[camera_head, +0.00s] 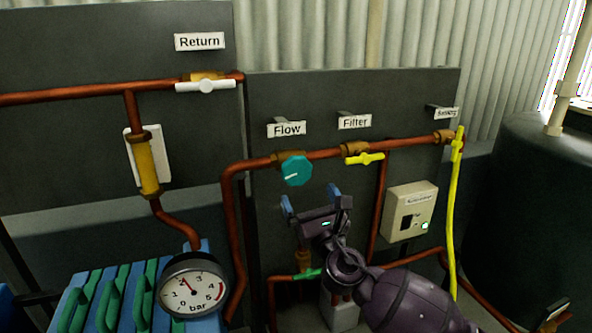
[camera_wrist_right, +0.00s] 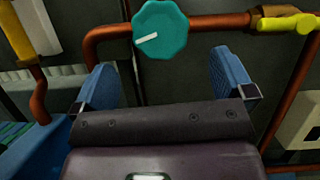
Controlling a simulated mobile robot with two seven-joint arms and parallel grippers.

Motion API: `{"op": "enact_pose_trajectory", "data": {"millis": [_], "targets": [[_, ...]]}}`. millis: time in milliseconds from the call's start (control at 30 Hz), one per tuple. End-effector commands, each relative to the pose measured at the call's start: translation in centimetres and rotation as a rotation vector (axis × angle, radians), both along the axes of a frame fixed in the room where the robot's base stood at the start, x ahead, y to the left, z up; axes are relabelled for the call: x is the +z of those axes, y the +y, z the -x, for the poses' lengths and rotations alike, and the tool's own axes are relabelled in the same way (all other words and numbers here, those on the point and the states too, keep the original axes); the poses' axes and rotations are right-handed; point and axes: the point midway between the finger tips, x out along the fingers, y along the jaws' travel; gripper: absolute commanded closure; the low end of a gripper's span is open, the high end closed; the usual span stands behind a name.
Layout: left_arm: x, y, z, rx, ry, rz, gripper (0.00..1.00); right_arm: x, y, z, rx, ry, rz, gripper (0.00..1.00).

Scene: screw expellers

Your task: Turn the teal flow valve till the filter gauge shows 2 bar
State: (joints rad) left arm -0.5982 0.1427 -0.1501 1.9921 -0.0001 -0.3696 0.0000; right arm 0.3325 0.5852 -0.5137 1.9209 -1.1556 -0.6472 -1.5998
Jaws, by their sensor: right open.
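The teal flow valve (camera_head: 295,170) is a round scalloped knob on the copper pipe under the "Flow" sign. Its white mark points left and slightly down. It also shows at the top of the right wrist view (camera_wrist_right: 160,30). My right gripper (camera_head: 309,199) is open and empty, just below the knob and apart from it. In the right wrist view its two blue fingers (camera_wrist_right: 165,78) stand wide apart, below the knob on either side. The round bar gauge (camera_head: 193,287) is at the lower left; its needle points up and left, near the 2. My left gripper is not in view.
A yellow handle (camera_head: 365,159) sits under the "Filter" sign, right of the knob. A green handle (camera_head: 308,275) is below my right gripper. A beige switch box (camera_head: 409,211) with a green light is at right. A white handle (camera_head: 206,86) is under "Return".

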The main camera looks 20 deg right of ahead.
Motion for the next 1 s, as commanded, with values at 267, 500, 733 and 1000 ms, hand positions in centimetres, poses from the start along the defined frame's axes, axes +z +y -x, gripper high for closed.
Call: {"op": "enact_pose_trajectory", "data": {"millis": [267,500,733,1000], "targets": [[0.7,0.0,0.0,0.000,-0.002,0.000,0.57,2.0,0.3,-4.5,0.000,-0.001,0.000,0.00],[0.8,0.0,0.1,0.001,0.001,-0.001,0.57,2.9,0.5,-7.1,0.001,0.001,-0.002,0.00],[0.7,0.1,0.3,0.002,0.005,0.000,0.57,3.2,0.5,-7.8,0.001,0.002,-0.003,0.00],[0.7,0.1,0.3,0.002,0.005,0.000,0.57,3.2,0.5,-7.8,0.001,0.002,-0.003,0.09]]}}
